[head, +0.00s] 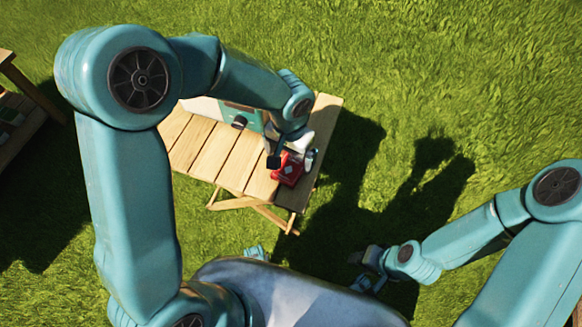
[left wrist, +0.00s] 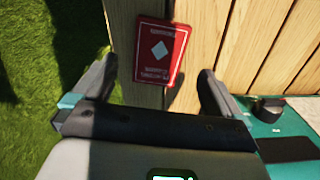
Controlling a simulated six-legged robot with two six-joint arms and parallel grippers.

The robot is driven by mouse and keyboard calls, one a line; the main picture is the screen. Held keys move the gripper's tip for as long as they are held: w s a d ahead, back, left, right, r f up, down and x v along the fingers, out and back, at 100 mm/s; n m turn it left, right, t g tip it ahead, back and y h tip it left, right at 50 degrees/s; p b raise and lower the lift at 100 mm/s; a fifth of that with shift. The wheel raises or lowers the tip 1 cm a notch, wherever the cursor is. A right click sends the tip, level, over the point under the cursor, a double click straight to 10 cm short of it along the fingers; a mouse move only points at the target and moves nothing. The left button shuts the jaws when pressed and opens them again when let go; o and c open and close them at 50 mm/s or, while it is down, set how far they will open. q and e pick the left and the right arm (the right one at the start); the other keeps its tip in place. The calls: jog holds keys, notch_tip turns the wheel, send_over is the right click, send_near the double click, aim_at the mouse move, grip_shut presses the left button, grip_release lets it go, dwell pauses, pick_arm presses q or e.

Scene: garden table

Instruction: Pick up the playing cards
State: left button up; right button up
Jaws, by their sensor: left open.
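The playing cards are a red box (head: 288,170) with a white diamond, near the front right corner of the wooden table. The box (left wrist: 160,52) lies flat on the slats in the left wrist view, ahead of my gripper and between the lines of its fingers. My left gripper (head: 292,160) is over the box in the head view and partly hides it. Its two fingers (left wrist: 157,82) are spread apart with nothing held between them. My right gripper (head: 368,270) is low over the grass, far from the table; its jaws are too small to judge.
A teal and white appliance with a dark knob (head: 239,122) stands on the table (head: 207,150) left of the cards, partly behind my left arm. The table's edge is close to the box. Another wooden stand (head: 22,125) is at the far left. Grass lies around.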

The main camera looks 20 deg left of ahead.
aim_at(291, 167)
pick_arm(q)
notch_tip(291, 167, down, 4)
jog(key=shift+d+f+b, duration=0.15)
jog(key=shift+b, duration=0.45)
jog(key=c, duration=1.2)
